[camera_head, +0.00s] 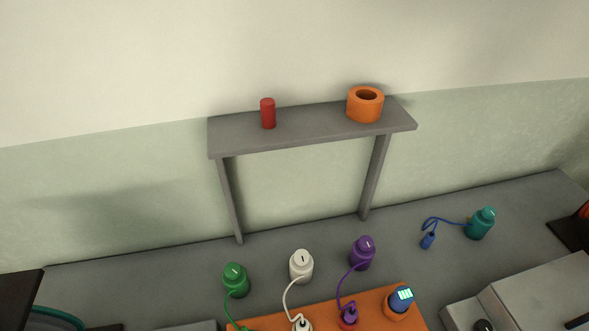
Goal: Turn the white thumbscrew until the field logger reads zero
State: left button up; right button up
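The white thumbscrew appears to be the white knobbed piece (301,267) with a dark line on its cap. It stands on the grey bench, and a white cord runs from it to a plug (302,325) at the orange block (376,321). A blue device with a lit display (401,299), possibly the field logger, sits in an orange ring at the block's right end. Its reading is too small to tell. Neither of my grippers can be made out in this view.
Similar green (235,281), purple (362,254) and teal (481,223) corded pieces stand on the bench (130,272). Behind, a grey raised shelf (305,130) holds a red cylinder (268,114) and an orange ring (365,106). A grey box (530,292) stands at lower right.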

aim_at(301, 256)
jog(key=l+u, duration=0.15)
jog(key=u, duration=0.25)
jog(key=l+u, duration=0.2)
jog(key=u, duration=0.15)
jog(key=l+u, duration=0.15)
jog(key=u, duration=0.25)
jog(key=l+u, duration=0.15)
jog(key=u, duration=0.25)
